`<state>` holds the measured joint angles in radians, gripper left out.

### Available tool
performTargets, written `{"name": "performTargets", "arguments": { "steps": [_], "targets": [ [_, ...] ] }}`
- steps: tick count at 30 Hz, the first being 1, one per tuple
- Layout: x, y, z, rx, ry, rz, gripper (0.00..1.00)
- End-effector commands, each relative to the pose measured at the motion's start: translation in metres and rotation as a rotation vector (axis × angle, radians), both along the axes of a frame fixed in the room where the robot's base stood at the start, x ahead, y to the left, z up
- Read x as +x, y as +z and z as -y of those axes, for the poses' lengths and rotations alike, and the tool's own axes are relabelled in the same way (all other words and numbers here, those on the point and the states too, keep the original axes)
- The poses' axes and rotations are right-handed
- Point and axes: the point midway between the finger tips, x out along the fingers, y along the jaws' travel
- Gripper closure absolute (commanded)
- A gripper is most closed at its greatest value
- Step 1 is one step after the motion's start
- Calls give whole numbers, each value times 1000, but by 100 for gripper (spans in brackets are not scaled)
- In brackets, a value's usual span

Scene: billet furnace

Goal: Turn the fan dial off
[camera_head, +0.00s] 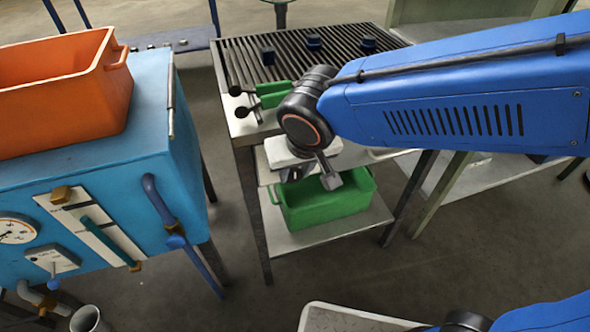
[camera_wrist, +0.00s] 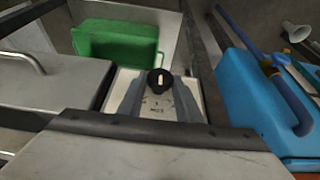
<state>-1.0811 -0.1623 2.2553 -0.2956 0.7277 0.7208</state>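The fan dial (camera_wrist: 159,82) is a round black knob with a white pointer mark that stands upright in the wrist view. It sits on a pale plate (camera_wrist: 126,84) with small markings, partly hidden by my fingers. My gripper (camera_wrist: 160,98) is open, with one grey finger on each side below the knob in the picture. I cannot tell whether the fingers touch the knob. In the head view my gripper (camera_head: 311,176) hangs in front of the rack table, and the knob is hidden there.
The blue furnace cabinet (camera_head: 185,130) with an orange crate (camera_head: 65,90) is left. Open floor lies between.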

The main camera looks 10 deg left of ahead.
Motion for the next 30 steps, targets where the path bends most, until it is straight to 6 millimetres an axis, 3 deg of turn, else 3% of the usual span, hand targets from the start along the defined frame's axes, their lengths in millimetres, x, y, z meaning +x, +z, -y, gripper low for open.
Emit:
{"name": "performTargets", "arguments": {
  "steps": [14,30],
  "targets": [
    [-2,0,-3,-80,4,50,91],
    [-7,-3,-12,-452,5,278,91]
  ]
}}
